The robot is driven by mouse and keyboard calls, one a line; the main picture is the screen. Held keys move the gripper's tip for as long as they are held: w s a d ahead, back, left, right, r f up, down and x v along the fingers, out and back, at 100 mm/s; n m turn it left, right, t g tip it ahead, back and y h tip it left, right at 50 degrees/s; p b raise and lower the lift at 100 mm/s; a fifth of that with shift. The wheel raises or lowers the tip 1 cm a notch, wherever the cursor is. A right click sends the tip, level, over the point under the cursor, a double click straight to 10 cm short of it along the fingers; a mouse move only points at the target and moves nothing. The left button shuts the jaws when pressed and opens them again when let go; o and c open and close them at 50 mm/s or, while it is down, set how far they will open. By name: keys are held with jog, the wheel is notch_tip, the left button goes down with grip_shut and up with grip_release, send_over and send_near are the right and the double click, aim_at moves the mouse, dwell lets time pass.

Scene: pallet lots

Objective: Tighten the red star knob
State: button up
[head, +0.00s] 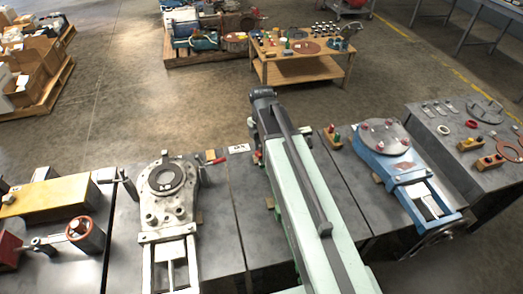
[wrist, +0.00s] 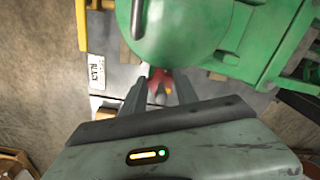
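In the wrist view, the red star knob (wrist: 157,84) shows as a small red shape low beside the green machine (wrist: 195,35). Part of it is hidden by the fingers of my gripper (wrist: 160,82). The two fingers stand apart, one on each side of the red shape. I cannot tell whether the knob lies between the tips or just beyond them, and I see no clear contact. An orange-yellow spot shows at the knob's right side. In the head view my arm covers most of the green machine and the knob, and the gripper's fingers are hidden.
A white label card (head: 238,148) lies on the bench left of my arm. A white rotary table (head: 175,210) stands to the left and a blue one (head: 402,178) to the right. A yellow bar (wrist: 81,25) shows at the upper left of the wrist view.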

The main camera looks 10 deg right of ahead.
grip_shut()
